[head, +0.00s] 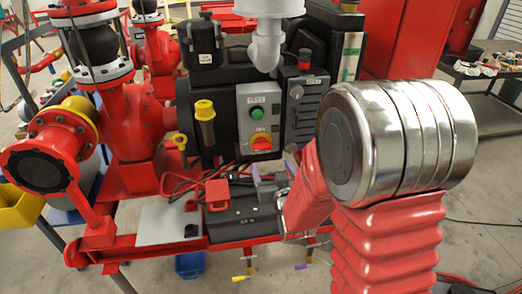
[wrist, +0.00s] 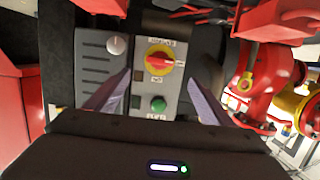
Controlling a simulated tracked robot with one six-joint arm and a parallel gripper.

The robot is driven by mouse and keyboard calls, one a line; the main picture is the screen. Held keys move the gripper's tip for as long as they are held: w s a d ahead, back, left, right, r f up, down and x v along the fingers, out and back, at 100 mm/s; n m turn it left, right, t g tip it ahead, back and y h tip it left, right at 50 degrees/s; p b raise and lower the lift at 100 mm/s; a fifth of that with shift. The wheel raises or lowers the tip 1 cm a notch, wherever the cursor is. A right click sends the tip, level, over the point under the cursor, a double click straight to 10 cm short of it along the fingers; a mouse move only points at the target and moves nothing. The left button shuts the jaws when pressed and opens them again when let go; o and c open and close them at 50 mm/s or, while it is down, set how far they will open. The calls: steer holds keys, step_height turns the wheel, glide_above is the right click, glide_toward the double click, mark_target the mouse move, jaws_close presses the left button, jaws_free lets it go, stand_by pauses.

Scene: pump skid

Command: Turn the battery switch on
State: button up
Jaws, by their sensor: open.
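The red rotary switch on a yellow disc (head: 261,142) sits low on the light grey control panel (head: 244,112), below a green button (head: 256,112). In the wrist view the panel appears upside down, with the switch (wrist: 159,61) above the green button (wrist: 157,103). Its red handle looks roughly sideways there; its small labels are unreadable. My gripper (head: 273,169) is open and empty, in front of and below the switch. In the wrist view its two fingers (wrist: 159,78) flank the panel's lower part, apart from the switch.
A dark grey module with a round knob (head: 303,105) stands right of the panel. A yellow-capped tube (head: 205,120) stands left of it. A black battery (head: 243,222) with cables and a red cap (head: 217,190) lies below. Red pump piping (head: 145,125) fills the left.

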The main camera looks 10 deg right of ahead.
step_height(320, 180, down, 3)
steer(key=t, duration=0.2)
steer(key=shift+s+f+t, duration=0.1)
steer(key=shift+f+t, duration=0.1)
steer(key=shift+t, duration=0.1)
